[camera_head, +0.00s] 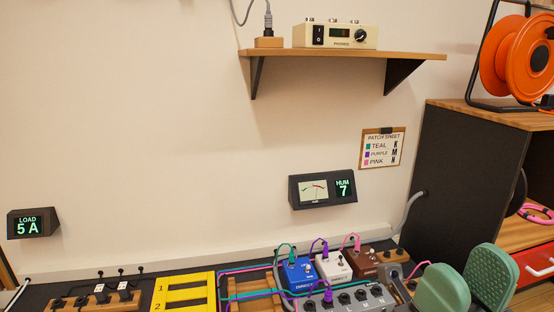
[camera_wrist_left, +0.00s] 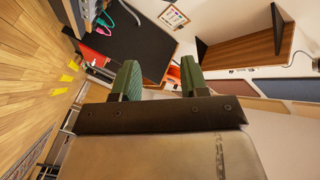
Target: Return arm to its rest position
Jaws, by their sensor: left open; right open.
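My right gripper (camera_head: 467,279) is at the bottom right of the head view. Its two green pads stand apart with nothing seen between them. It appears in front of the dark cabinet (camera_head: 455,170) and right of the pedals; its exact distance from them is unclear. My left gripper (camera_wrist_left: 160,78) shows only in the left wrist view, with its green fingers apart and empty. Beyond it are a dark panel and a wooden shelf surface (camera_wrist_left: 245,52). Most of both arms is out of view.
On the bench are a blue pedal (camera_head: 298,273), a white pedal (camera_head: 333,266) and a brown pedal (camera_head: 363,263) with cables, a yellow frame (camera_head: 183,291) and a power strip (camera_head: 100,301). An amp box (camera_head: 335,36) sits on the wall shelf (camera_head: 345,54). An orange reel (camera_head: 515,58) tops the cabinet.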

